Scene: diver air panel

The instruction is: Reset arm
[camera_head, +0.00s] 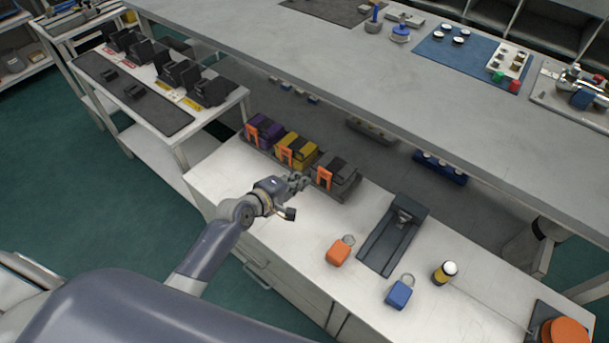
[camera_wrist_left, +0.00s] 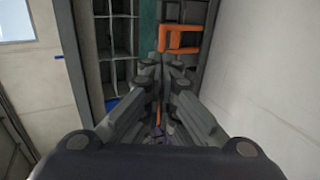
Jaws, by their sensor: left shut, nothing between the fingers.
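My left arm comes in from the left in the head view, and its gripper (camera_head: 297,182) is over the white cabinet top, beside the grey box (camera_head: 336,176) with an orange handle. In the left wrist view the gripper (camera_wrist_left: 160,70) is shut with its fingers together and nothing between them. An orange handle (camera_wrist_left: 181,36) shows just beyond the fingertips; I cannot tell whether they touch it. My right gripper is not in view.
Purple (camera_head: 264,130) and yellow (camera_head: 296,149) boxes stand left of the grey one. An orange padlock (camera_head: 339,253), a blue padlock (camera_head: 399,294), a dark tray (camera_head: 384,246) and a yellow-black cylinder (camera_head: 444,273) occupy the cabinet top. A raised grey bench (camera_head: 330,55) runs behind.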

